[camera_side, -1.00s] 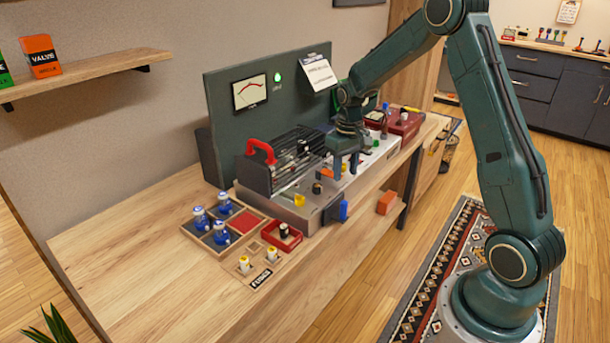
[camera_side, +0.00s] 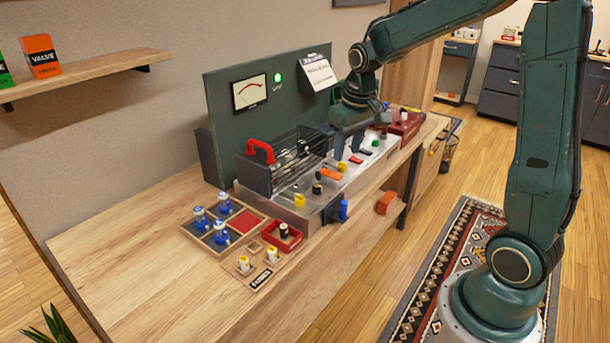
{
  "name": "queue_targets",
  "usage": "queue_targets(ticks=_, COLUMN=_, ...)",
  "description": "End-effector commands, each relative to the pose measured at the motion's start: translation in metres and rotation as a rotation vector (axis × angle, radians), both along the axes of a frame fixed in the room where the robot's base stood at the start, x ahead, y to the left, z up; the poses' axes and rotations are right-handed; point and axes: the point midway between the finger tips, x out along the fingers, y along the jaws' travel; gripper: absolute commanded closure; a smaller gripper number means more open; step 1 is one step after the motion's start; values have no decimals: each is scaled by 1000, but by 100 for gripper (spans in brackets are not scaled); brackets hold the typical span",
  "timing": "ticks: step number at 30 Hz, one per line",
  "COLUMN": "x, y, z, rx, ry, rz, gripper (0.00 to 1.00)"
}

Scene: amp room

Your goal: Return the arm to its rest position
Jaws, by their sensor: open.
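My gripper (camera_side: 348,147) is open and empty, with its fingers pointing down over the metal amp chassis (camera_side: 318,204). Its fingertips are close above the row of coloured switches, and I cannot tell the exact gap. My arm reaches in from the right, with its elbow past the top of the picture. An orange switch (camera_side: 329,174), a yellow knob (camera_side: 299,200) and a black knob (camera_side: 317,188) show in front of the gripper. A wire cage with a red handle (camera_side: 261,150) stands on the chassis to the left.
The dark panel (camera_side: 225,127) with a meter and green lamp stands behind. A red box (camera_side: 411,121) stands at the far right. The bench's left part (camera_side: 110,250) is clear.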

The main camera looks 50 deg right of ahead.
Motion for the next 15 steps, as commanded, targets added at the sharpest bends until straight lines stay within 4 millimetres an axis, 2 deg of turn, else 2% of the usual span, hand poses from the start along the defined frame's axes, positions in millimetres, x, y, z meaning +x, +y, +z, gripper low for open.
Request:
queue_targets(ticks=1, x=-7, y=8, z=10, rx=-5, ry=-17, rz=11, gripper=59)
queue_targets(ticks=6, x=-30, y=29, z=35, rx=-15, ry=-63, rz=41, gripper=59)
queue_targets(ticks=15, x=-76, y=64, z=67, rx=-27, ry=-145, rz=95, gripper=59)
